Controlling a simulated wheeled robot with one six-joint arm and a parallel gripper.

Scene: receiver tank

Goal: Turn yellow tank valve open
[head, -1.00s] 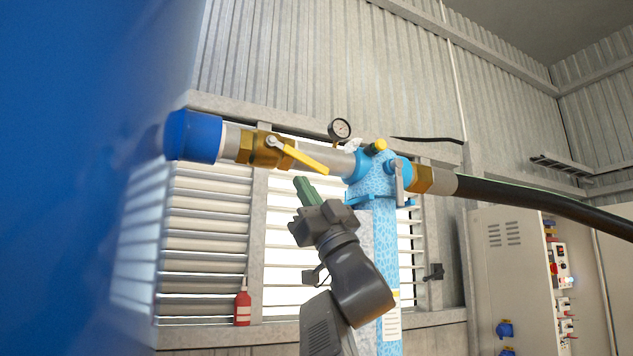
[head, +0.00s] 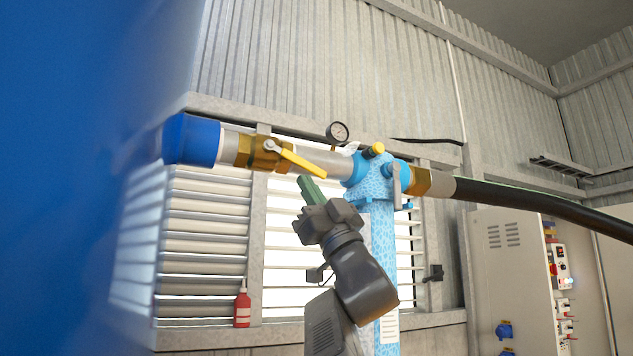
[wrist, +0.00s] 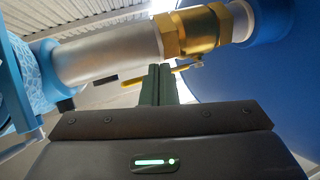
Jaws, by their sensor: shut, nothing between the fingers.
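The yellow valve handle (head: 300,160) sits on a brass valve body (head: 257,153) in the pipe beside the blue tank. In the head view it runs along the pipe, slanting down to the right. My gripper (head: 307,181) is shut and empty, with green fingers just below the handle's free end. The brass body (wrist: 195,32) is above right.
The blue tank (head: 70,180) fills the left side. A light blue column (head: 375,200) with a gauge (head: 338,132) and a grey-handled valve (head: 397,185) stands right of my gripper. A black hose (head: 530,205) runs right. A red bottle (head: 242,306) stands on the sill.

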